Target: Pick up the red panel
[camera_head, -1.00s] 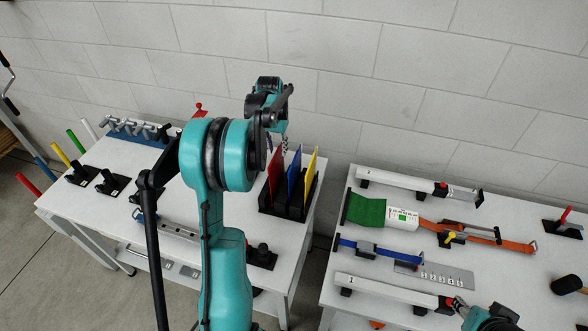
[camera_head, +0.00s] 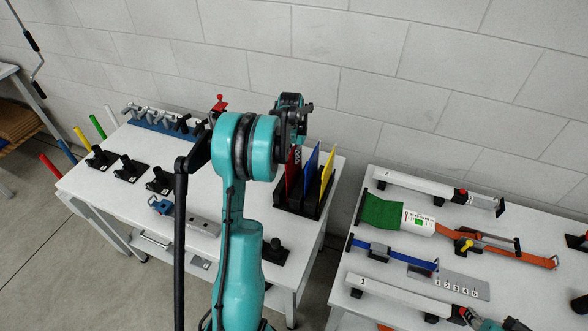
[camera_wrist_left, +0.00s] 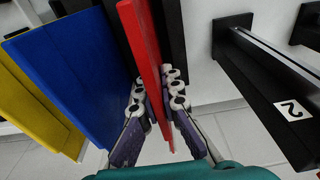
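The red panel (camera_head: 292,176) stands upright at the left of a black rack (camera_head: 318,210), partly hidden by my left arm in the head view. In the left wrist view the red panel (camera_wrist_left: 144,50) runs between the two fingers of my left gripper (camera_wrist_left: 157,85). The fingers are spread on either side of it, with a gap visible, so it does not look clamped. In the head view my left gripper (camera_head: 296,152) is at the panel's upper part. My right gripper (camera_head: 468,316) shows only partly at the lower right; its fingers are unclear.
A blue panel (camera_head: 311,172) and a yellow panel (camera_head: 327,172) stand beside the red one in the rack. Several black holders and coloured handles occupy the left table (camera_head: 130,188). The right table (camera_head: 400,255) carries straps and long bars. A block wall stands behind.

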